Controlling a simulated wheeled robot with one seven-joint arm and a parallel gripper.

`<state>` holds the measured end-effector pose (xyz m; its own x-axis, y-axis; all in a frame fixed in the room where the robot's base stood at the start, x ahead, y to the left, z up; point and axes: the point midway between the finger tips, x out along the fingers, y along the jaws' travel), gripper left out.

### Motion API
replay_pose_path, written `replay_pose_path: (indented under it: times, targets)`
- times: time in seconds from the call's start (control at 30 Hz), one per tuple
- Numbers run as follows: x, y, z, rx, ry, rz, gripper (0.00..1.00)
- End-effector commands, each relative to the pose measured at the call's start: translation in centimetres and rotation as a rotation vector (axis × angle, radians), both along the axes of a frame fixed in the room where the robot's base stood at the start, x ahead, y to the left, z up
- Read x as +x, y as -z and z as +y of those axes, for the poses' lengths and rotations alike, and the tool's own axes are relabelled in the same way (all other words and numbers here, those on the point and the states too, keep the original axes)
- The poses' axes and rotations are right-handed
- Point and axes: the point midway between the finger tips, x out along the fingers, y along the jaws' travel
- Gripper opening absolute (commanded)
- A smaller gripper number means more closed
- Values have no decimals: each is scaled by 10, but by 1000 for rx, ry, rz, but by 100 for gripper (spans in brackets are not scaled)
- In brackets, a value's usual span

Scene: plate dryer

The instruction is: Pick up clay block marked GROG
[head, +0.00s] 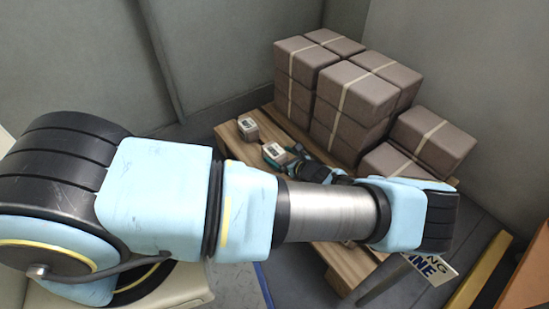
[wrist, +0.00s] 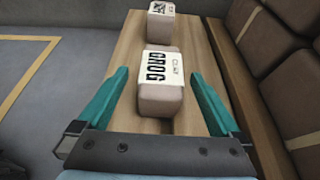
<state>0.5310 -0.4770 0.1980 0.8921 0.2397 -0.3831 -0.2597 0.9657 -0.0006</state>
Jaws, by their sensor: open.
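The clay block marked GROG (wrist: 161,103) is a small brownish block with a white label on top, in the middle of the wrist view. It sits on a wooden board. My gripper (wrist: 159,73) is open, with its teal fingers on the left and right of the block. A gap shows on each side, and neither finger appears to touch it. In the head view the block (head: 275,153) shows beside a teal finger of mine, and my arm hides most of the gripper.
A second small labelled block (wrist: 161,24) stands beyond the first, also in the head view (head: 248,128); its marking is unreadable. Strapped brown blocks (head: 358,92) are stacked on the right of the wooden pallet (head: 228,138). Walls stand behind. Floor at left in the wrist view is clear.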

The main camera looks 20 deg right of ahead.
Motion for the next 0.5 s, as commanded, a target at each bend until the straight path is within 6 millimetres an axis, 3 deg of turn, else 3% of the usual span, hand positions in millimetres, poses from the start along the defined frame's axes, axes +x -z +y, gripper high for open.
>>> replay_pose_path:
  times: [0.23, 0.5]
  targets:
    - [33, 16, 7, 1, -2, -1, 100]
    - [37, 16, 8, 0, -1, 0, 99]
